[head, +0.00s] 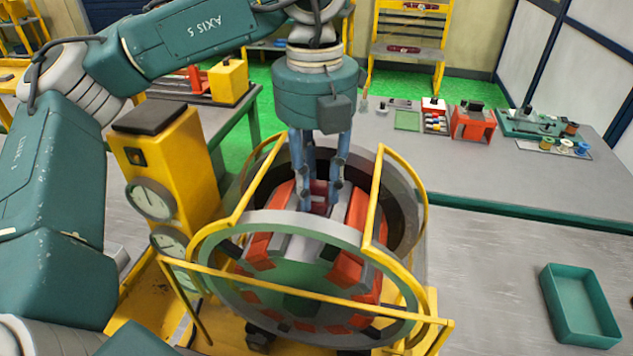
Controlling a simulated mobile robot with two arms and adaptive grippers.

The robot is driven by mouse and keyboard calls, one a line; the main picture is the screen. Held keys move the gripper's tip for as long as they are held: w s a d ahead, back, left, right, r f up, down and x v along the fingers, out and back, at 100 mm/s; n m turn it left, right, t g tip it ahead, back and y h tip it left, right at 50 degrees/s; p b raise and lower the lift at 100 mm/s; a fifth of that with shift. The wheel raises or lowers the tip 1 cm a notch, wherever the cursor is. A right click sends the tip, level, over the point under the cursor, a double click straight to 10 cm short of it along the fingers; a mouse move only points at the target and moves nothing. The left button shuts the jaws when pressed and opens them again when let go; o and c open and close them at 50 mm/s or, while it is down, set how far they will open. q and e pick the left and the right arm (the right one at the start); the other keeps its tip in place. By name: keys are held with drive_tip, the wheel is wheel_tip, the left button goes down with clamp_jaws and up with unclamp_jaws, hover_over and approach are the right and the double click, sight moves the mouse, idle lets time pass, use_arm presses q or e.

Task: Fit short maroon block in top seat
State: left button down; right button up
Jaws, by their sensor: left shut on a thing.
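My left gripper (319,207) points straight down into the top of the round stator (290,228). Its blue fingers are closed on a short maroon block (319,188), which shows between them. The block is at the top of the stator, between orange-red coil blocks (357,210). The fingers partly hide it, and I cannot tell whether it touches the seat under it. My right gripper is not in view.
Yellow guard rails (379,200) stand close around the stator and the gripper. A yellow gauge post (165,165) is at the left. A grey bench (480,175) with small parts is behind right. A green tray (580,305) lies at lower right.

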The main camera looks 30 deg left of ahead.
sight(316, 184)
use_arm(q)
drive_tip(key=shift+f+b, duration=0.3)
idle(0.5)
drive_tip(key=c, duration=1.3)
unclamp_jaws()
drive_tip(key=shift+r, duration=0.15)
wheel_tip(316, 184, up, 12)
drive_tip(key=shift+f, duration=0.1)
